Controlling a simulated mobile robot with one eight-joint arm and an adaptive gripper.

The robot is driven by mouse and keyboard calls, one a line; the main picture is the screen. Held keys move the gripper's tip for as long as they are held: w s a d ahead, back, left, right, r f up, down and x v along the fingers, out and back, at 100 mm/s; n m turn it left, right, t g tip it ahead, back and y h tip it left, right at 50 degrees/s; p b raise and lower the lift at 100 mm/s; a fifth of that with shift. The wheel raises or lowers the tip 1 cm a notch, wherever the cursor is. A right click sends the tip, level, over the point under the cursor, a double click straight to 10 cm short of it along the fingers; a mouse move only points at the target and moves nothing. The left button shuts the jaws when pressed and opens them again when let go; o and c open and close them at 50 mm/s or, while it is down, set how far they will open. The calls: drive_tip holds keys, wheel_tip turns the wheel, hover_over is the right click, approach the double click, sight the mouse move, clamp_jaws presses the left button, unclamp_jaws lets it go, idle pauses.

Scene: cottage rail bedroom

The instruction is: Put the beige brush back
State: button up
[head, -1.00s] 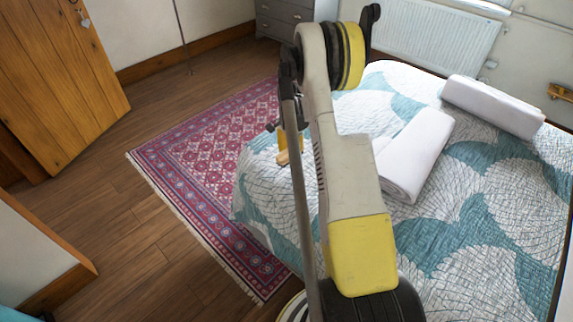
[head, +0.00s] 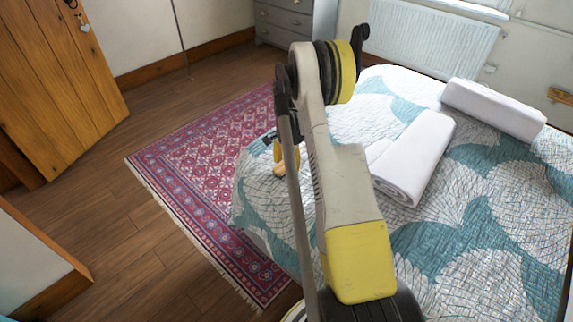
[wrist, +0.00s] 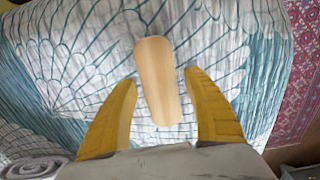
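The beige brush (wrist: 160,82) shows in the wrist view as a smooth, rounded wooden piece lying lengthwise between my two yellow fingertips. In the head view, the brush (head: 279,170) is a small pale piece at the yellow fingers of my gripper (head: 281,156), over the near left edge of the bed. The brush's underside is hidden.
The bed (head: 480,245) has a teal and white quilt. A rolled white towel (head: 415,165) and another towel (head: 493,108) lie on it. A red rug (head: 190,160) covers the floor at left. A grey drawer unit (head: 285,22) and a radiator (head: 430,42) stand at the back.

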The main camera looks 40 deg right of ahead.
sight(286, 163)
wheel_tip(286, 163, up, 12)
drive_tip(key=p, duration=0.5)
drive_tip(key=s+a+r+n+t+h, duration=0.15)
drive_tip(key=a+r+n, duration=0.25)
drive_tip(key=a+r, duration=0.55)
drive_tip(key=s+a+r+n+t+y, duration=0.1)
drive_tip(key=s+a+r+n+t, duration=0.2)
drive_tip(key=a+r, duration=0.7)
drive_tip(key=s+a+r+n+t, duration=0.1)
drive_tip(key=s+a+r+n, duration=0.1)
drive_tip(key=s+a+n, duration=0.3)
drive_tip(key=s+a+r+n+t, duration=0.1)
drive_tip(key=s+a+r+n, duration=0.1)
drive_tip(key=s+a+n, duration=0.3)
drive_tip(key=shift+s+a+r+t, duration=0.35)
drive_tip(key=shift+s+a, duration=1.9)
drive_tip(key=shift+s, duration=0.5)
